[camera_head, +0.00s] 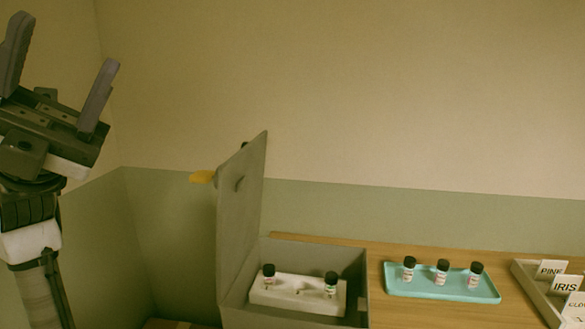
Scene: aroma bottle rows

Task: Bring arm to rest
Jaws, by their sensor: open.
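My gripper (62,58) is raised at the upper left, with its two grey fingers spread wide and pointing up. Nothing is between the fingers. It is well apart from the table and everything on it. My arm runs down from it along the left edge of the picture.
A grey box (365,283) stands on the wooden table (385,317), its lid (240,225) upright. Inside, a white holder (298,292) carries two dark-capped bottles. A teal tray (400,289) holds three bottles (441,273). A label rack (540,301) with cards is at right.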

